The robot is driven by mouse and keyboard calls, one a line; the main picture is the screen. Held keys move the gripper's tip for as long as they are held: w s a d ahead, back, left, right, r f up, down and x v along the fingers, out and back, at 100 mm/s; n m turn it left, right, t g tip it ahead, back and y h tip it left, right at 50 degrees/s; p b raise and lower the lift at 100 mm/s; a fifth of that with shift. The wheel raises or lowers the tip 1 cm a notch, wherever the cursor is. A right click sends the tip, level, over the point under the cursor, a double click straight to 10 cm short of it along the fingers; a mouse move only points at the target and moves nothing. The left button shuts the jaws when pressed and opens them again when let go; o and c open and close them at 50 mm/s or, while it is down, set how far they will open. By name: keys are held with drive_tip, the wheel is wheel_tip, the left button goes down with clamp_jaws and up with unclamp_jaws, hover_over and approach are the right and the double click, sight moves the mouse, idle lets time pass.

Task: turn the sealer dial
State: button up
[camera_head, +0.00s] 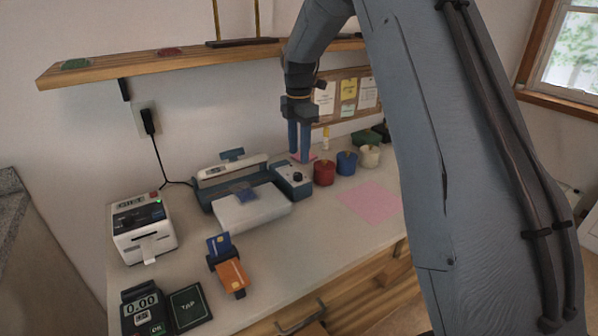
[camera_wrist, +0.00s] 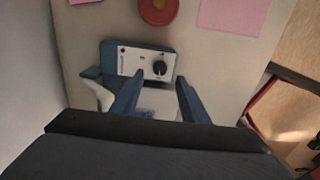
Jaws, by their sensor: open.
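The sealer (camera_head: 232,172) is a blue and white machine on the counter, with a control box (camera_head: 293,183) at its right end. The black round dial (camera_wrist: 160,68) sits on the box's pale face in the wrist view; it is small in the head view (camera_head: 297,176). My gripper (camera_head: 300,158) points down over the counter near the control box. In the wrist view its two blue fingers (camera_wrist: 160,80) are apart and empty, with the dial just beyond and between their tips. Contact with the dial is not visible.
A red cup (camera_head: 323,173), blue cup (camera_head: 347,163) and cream cup (camera_head: 369,156) stand right of the control box. A pink sheet (camera_head: 368,202) lies in front of them. A label printer (camera_head: 142,228) and card reader (camera_head: 229,268) stand left and front. A shelf (camera_head: 190,60) runs above.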

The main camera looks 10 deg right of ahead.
sight(299, 174)
wheel_tip(299, 174, down, 7)
drive_tip(key=shift+f+p, duration=0.15)
drive_tip(key=shift+p, duration=0.5)
clamp_jaws()
